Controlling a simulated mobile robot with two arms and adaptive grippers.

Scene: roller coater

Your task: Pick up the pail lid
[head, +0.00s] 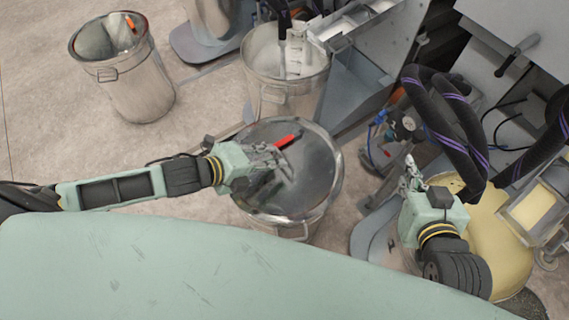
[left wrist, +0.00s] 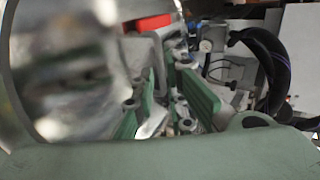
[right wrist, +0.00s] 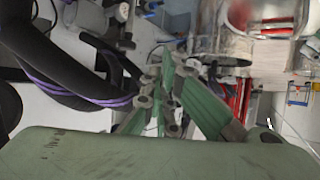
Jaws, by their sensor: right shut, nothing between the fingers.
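The pail lid (head: 308,178) is a round, shiny grey metal disc with a red handle (head: 288,139). It sits on top of a metal pail (head: 293,228) in the middle of the head view. My left gripper (head: 284,160) is over the lid, just below the red handle in the picture, with its fingers apart and empty. In the left wrist view the red handle (left wrist: 153,22) shows beyond the fingertips, and the lid (left wrist: 70,75) fills the left side. Whether the fingers touch the lid is unclear. My right gripper (head: 408,168) is shut and empty, right of the pail.
An open pail (head: 270,85) stands under the machine spout, close behind the lidded one. Black hoses (head: 450,130) and a yellow drum (head: 490,235) are near my right arm.

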